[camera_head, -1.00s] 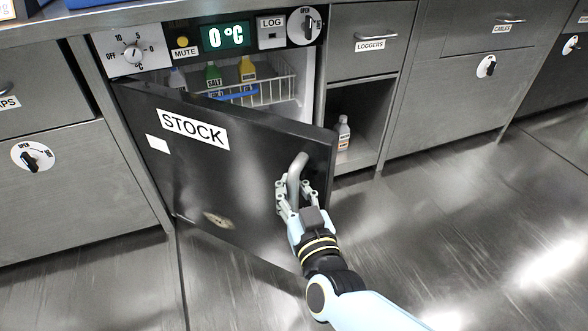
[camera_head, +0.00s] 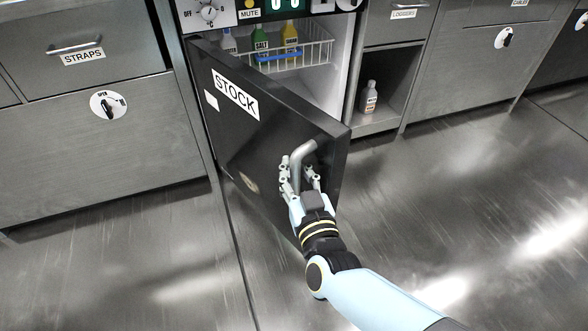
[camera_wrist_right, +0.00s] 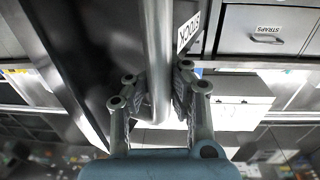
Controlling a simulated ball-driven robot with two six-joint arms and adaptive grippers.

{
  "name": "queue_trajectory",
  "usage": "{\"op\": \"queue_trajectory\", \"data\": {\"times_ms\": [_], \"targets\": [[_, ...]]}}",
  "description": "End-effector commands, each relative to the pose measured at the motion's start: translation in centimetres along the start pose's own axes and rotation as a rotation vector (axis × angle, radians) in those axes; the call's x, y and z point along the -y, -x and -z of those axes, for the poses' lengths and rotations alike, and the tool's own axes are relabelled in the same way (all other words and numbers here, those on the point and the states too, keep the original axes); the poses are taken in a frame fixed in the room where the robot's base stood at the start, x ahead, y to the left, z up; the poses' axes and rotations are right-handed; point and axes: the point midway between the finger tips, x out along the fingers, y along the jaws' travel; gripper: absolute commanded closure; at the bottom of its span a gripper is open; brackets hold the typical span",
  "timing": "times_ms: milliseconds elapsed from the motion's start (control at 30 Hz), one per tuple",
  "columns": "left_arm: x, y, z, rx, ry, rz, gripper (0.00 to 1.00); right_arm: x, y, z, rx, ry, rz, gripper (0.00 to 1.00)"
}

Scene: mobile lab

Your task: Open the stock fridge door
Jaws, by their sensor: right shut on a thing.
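The stock fridge door (camera_head: 262,139) is dark, carries a white STOCK label, and stands partly open, swung out toward me. Its grey bar handle (camera_head: 308,152) is near the free edge. My right gripper (camera_head: 302,172) is shut on this handle. In the right wrist view the handle (camera_wrist_right: 158,60) runs between the two fingers of the gripper (camera_wrist_right: 158,95). Behind the door, the fridge interior shows a white wire basket (camera_head: 305,52) with several bottles, among them a green one (camera_head: 261,37) and a yellow one (camera_head: 290,37). My left gripper is not in view.
An open shelf right of the fridge holds a small bottle (camera_head: 370,97). A drawer labelled STRAPS (camera_head: 84,58) and a cabinet with a round dial (camera_head: 108,104) stand on the left. The metal floor (camera_head: 450,190) in front is clear.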

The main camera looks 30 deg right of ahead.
Motion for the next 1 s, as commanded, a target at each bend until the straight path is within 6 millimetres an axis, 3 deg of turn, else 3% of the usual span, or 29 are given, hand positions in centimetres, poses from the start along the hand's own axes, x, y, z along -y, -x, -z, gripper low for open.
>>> {"op": "queue_trajectory", "data": {"times_ms": [33, 267, 300, 567, 1000], "targets": [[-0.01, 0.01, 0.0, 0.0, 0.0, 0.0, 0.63, -0.33, 0.72, -0.51, 0.009, 0.004, -0.004, 1.0], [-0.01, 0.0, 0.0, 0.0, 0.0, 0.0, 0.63, -0.31, 0.73, -0.51, 0.009, 0.003, -0.004, 1.0], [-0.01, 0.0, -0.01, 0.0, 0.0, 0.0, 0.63, -0.3, 0.73, -0.51, 0.009, 0.003, -0.004, 0.9], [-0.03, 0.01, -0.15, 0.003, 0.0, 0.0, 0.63, -0.19, 0.53, -0.35, 0.006, 0.002, -0.003, 0.56], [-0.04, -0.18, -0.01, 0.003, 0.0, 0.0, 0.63, -0.2, 0.55, -0.31, 0.005, 0.002, -0.001, 0.56]]}}
